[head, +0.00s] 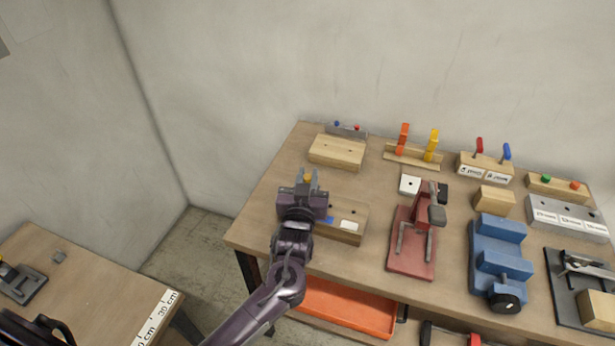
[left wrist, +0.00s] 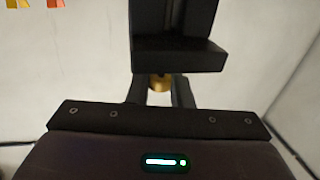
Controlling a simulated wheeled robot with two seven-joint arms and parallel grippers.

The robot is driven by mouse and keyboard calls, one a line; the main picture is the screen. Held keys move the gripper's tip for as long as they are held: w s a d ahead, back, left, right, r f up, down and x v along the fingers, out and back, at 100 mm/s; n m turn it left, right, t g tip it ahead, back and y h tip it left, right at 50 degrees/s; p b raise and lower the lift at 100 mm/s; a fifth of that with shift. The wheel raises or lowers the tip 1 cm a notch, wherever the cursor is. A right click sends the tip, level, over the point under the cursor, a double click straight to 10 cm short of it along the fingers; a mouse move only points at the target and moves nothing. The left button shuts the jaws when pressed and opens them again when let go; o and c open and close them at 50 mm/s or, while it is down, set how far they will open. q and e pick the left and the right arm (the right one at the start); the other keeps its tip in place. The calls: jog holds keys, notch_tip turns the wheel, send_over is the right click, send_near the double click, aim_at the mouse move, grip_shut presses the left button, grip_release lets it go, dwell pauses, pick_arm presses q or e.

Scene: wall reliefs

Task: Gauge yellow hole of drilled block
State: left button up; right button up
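My left gripper (head: 308,176) is raised over the left part of the workbench, fingers pointing toward the wall. A small yellow-orange piece (head: 307,178) sits between its fingers; a gold-coloured end of it shows in the left wrist view (left wrist: 160,83). The fingers appear shut on it, and most of it is hidden. A wooden drilled block (head: 349,209) lies just right of the gripper, with a dark hole on top and blue and white patches. Its left part is hidden by my arm; no yellow-marked hole shows. My right gripper is not in view.
Behind stand a wooden block (head: 336,152) and a rack (head: 398,153) with orange and yellow handles. A red clamp stand (head: 412,255) and a blue vise (head: 500,250) stand to the right. An orange tray (head: 345,308) lies below. A second table (head: 85,290) is at left.

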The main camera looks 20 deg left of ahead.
pick_arm(q)
grip_shut()
notch_tip(320, 180, up, 2)
jog(key=shift+r+p, duration=0.15)
jog(key=shift+p, duration=0.8)
jog(key=o, duration=0.8)
grip_release()
